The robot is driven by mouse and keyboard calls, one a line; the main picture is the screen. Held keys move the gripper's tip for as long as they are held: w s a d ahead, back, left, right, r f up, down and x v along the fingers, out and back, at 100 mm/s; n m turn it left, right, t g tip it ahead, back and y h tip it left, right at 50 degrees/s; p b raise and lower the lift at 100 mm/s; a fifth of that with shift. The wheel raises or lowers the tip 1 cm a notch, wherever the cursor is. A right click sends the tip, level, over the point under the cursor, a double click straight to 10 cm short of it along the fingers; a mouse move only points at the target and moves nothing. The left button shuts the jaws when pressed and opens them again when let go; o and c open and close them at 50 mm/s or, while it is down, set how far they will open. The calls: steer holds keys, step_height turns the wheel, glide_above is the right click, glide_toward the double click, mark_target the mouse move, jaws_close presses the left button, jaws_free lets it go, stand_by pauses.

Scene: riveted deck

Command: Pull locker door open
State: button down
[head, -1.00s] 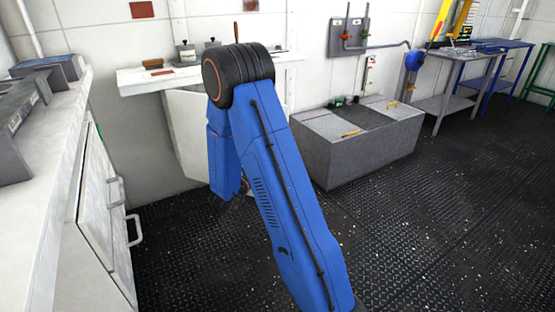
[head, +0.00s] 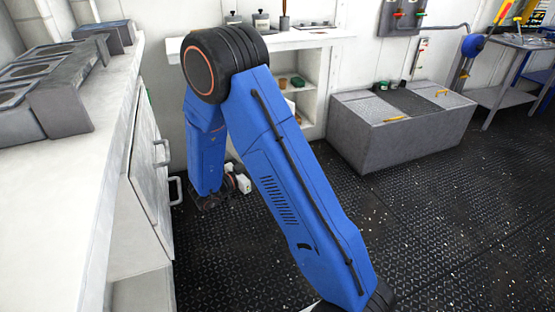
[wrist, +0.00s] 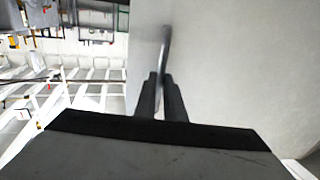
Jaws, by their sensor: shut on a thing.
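In the wrist view my gripper (wrist: 161,80) is shut on a curved metal handle (wrist: 166,45), which passes between its two dark fingers. The handle stands against the pale, flat locker door (wrist: 235,65) that fills the right side of that view.
A white counter (head: 75,165) with grey trays runs along the left; its front has a cabinet door with bar handles (head: 175,190) that stick out. A grey chest (head: 400,140) stands against the back wall. The dark deck (head: 430,235) at right is clear.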

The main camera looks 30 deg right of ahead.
steer(key=shift+w+a+r, duration=0.1)
steer(key=shift+w+a, duration=0.05)
steer(key=shift+a, duration=0.35)
steer(key=shift+w+a+r, duration=0.1)
steer(key=shift+w+a, duration=0.05)
steer(key=shift+a, duration=0.3)
steer(key=c, duration=1.9)
jaws_free()
steer(key=shift+w+f, duration=0.1)
steer(key=shift+o, duration=0.2)
step_height(320, 180, up, 10)
